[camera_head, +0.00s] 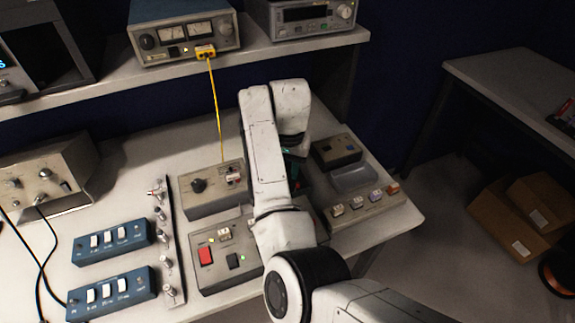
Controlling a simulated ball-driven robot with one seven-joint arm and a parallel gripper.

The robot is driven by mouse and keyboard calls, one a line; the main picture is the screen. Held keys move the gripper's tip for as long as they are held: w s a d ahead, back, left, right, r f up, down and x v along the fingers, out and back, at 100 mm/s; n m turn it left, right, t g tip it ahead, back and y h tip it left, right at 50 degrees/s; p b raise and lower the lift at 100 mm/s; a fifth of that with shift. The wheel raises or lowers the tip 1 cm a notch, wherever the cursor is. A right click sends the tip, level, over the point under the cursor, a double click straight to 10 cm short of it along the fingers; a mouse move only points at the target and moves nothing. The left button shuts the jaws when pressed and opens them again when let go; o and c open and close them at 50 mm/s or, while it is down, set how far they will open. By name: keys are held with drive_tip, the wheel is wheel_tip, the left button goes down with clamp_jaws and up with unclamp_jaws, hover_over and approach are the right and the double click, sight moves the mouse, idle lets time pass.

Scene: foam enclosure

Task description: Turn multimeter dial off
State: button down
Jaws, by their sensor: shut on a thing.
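My arm (266,165) reaches over the bench, and its wrist bends down between the control boxes. My gripper (293,158) shows only as a dark green and black part below the wrist, mostly covered by my arm. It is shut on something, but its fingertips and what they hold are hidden. A dark object with a reddish edge (305,180) shows just right of my arm by the gripper. It may be the multimeter, but I cannot tell. No multimeter dial can be made out, so its position cannot be read.
A grey box with a black knob (198,186) and a box with a red button (206,256) stand left of my arm. A panel with several coloured buttons (366,203) is to the right. A yellow cable (216,110) hangs from the shelf meter (182,33).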

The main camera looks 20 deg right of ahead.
drive_tip(key=c, duration=0.8)
unclamp_jaws()
drive_tip(key=shift+r, duration=0.15)
wheel_tip(320, 180, up, 11)
drive_tip(key=shift+d+f+p, duration=0.1)
drive_tip(key=shift+f+p, duration=0.1)
drive_tip(key=shift+p, duration=0.35)
